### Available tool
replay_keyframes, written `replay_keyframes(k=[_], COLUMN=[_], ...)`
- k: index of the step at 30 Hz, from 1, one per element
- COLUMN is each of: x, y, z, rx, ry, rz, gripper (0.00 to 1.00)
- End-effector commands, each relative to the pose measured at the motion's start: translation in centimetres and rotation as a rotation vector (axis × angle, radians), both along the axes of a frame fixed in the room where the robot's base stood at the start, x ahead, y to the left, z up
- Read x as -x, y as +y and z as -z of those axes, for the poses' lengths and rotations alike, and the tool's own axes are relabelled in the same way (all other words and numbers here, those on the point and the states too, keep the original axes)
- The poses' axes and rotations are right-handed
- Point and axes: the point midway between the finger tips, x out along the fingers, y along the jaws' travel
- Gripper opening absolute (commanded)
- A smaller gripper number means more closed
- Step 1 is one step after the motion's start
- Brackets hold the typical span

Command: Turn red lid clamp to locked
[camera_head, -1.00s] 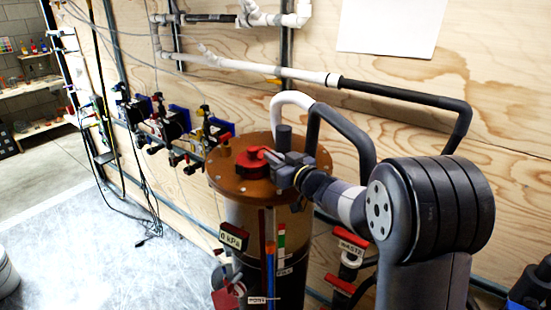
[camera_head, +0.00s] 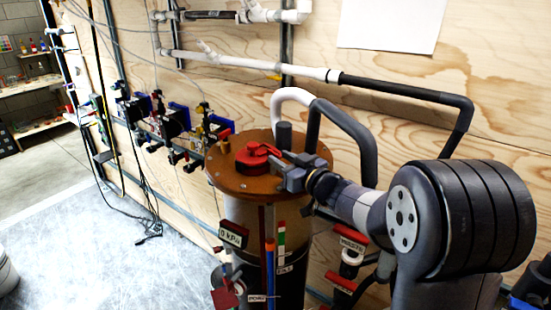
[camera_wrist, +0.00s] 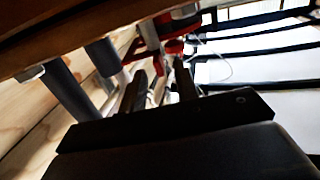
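The red lid clamp (camera_head: 252,161) sits on top of the round brown lid (camera_head: 225,176) of a tank in the head view. Its handle sticks out to the right, towards my gripper (camera_head: 281,167), which is just right of the clamp, close above the lid. In the wrist view, my gripper (camera_wrist: 160,72) shows two dark fingers standing apart. Red parts (camera_wrist: 174,47) of what looks like the clamp show beyond and between the fingertips. I cannot tell whether a finger touches the handle. No grip on it is visible.
A grey upright stub (camera_head: 284,134) and curved pipes (camera_head: 343,130) stand behind the lid, close to my arm. A plywood wall (camera_head: 420,130) is behind them. Valves (camera_head: 165,125) line the wall at left. The floor (camera_head: 90,235) at left is mostly clear.

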Motion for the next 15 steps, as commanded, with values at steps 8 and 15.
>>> replay_keyframes(k=[8,15], x=[4.0,5.4], y=[-3.4,-4.5], z=[0.1,0.1], rx=[0.001,0.000], ry=[-0.002,0.000], rz=[0.003,0.000], gripper=[0.30,0.30])
